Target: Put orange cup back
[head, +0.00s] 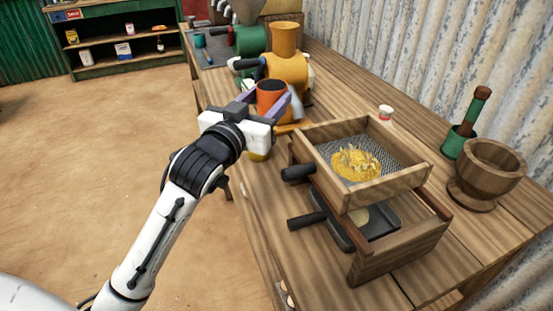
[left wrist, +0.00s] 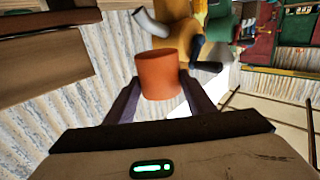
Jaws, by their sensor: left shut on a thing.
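An orange cup (head: 270,97) is held between the two fingers of my left gripper (head: 266,104), over the near edge of the wooden bench. The cup looks roughly upright in the head view, with its dark open top facing up. In the left wrist view the orange cup (left wrist: 160,75) sits between the dark fingers (left wrist: 158,98). The gripper is shut on it. The cup's lower part is hidden by the gripper in the head view. My right gripper does not show.
A yellow-orange machine (head: 287,68) stands just behind the cup, with a green one (head: 249,40) beyond. A wooden sieve box (head: 400,185) with yellow contents stands nearer on the bench (head: 420,275). A wooden mortar (head: 487,172) and a green cup with a pestle (head: 459,141) are at right.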

